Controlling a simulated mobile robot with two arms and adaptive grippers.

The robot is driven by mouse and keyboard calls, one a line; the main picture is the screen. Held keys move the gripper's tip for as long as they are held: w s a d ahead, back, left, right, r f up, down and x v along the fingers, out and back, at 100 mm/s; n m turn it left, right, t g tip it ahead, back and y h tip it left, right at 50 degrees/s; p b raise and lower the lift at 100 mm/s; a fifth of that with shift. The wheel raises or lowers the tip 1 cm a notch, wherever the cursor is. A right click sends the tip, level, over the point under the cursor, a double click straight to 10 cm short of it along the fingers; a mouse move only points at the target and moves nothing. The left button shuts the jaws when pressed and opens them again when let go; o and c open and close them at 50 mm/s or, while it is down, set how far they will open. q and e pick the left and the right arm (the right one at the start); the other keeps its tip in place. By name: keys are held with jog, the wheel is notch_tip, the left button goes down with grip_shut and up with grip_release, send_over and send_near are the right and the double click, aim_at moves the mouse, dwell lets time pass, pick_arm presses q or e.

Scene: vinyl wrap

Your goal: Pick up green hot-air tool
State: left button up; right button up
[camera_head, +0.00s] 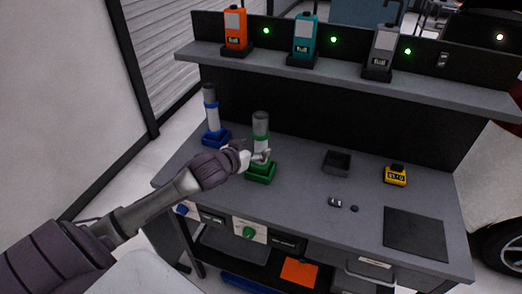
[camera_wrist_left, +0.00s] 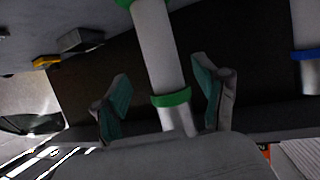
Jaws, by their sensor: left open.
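The green hot-air tool (camera_head: 261,123) is a grey cylinder with green bands. It stands upright in a green base (camera_head: 261,174) on the workbench, left of the middle. My left gripper (camera_head: 262,156) is at the lower part of the tool, just above the base, and hides some of it. In the left wrist view the tool (camera_wrist_left: 160,45) runs between the two spread fingers of the gripper (camera_wrist_left: 160,70), with gaps visible on both sides. The gripper is open. My right gripper is not in view.
A blue-banded tool (camera_head: 210,108) stands in a blue base (camera_head: 216,136) to the left. A dark tray (camera_head: 337,162), a yellow device (camera_head: 396,176) and a black mat (camera_head: 414,233) lie to the right. A shelf (camera_head: 330,72) with orange, teal and grey devices overhangs the back.

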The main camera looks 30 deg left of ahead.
aim_at(257, 146)
pick_arm(q)
jog(key=p+x, duration=0.1)
jog(key=x, duration=0.4)
jog(key=shift+a+f, duration=0.15)
jog(key=shift+a, duration=0.05)
jog(key=shift+s, duration=0.1)
jog(key=shift+c, duration=0.2)
jog(key=shift+c, duration=1.4)
grip_shut()
